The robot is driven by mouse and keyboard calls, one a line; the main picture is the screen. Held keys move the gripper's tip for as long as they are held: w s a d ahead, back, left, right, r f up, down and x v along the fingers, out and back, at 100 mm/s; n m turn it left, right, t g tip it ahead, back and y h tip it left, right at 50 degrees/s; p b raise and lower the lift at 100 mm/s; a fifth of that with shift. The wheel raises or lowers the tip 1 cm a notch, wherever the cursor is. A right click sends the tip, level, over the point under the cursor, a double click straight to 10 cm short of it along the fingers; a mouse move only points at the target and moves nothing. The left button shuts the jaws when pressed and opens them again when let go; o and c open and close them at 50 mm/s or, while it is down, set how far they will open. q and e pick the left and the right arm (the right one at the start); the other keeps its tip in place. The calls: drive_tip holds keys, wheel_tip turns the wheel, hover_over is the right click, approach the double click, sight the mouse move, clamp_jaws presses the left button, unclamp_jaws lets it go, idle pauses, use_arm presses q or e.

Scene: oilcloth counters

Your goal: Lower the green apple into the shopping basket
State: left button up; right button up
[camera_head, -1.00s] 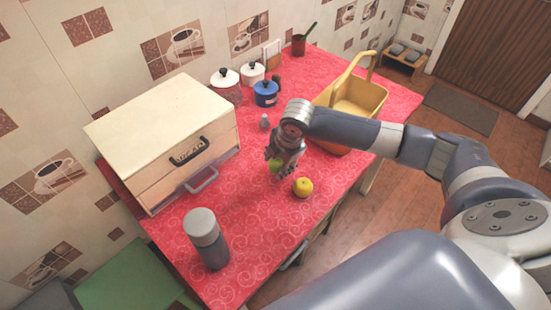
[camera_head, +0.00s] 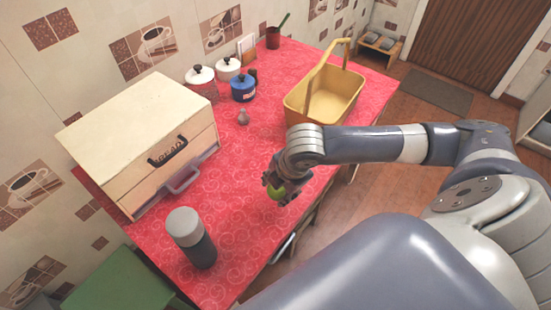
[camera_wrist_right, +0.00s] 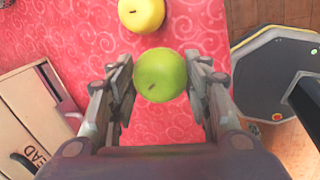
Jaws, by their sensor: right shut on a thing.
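The green apple (camera_head: 279,194) is held between the fingers of my right gripper (camera_head: 276,188), above the red counter. In the right wrist view the apple (camera_wrist_right: 160,76) sits between the two fingers (camera_wrist_right: 160,88), one on each side. The yellow shopping basket (camera_head: 346,107) stands upright on the counter, beyond the gripper and to its right, with its handle up. The gripper and apple are apart from the basket and outside it. The basket is not in the wrist view. My left gripper is not in view.
A yellow fruit (camera_wrist_right: 141,13) lies on the counter near the held apple; the head view hides it. A grey-topped flask (camera_head: 193,240) and a wooden bread box (camera_head: 140,135) stand left. The counter's front edge is close.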

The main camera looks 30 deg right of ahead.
drive_tip(key=w+d+r+p, duration=0.6)
drive_tip(key=d+r, duration=0.4)
drive_tip(key=d, duration=0.1)
drive_tip(key=w+d+r+p, duration=0.7)
drive_tip(key=d+r, duration=0.2)
drive_tip(key=d, duration=0.2)
drive_tip(key=w+d+r+p, duration=0.7)
drive_tip(key=d+r, duration=0.3)
drive_tip(key=d, duration=0.1)
drive_tip(key=shift+w+d+r, duration=0.2)
drive_tip(key=shift+d+r, duration=0.05)
drive_tip(key=shift+r, duration=0.05)
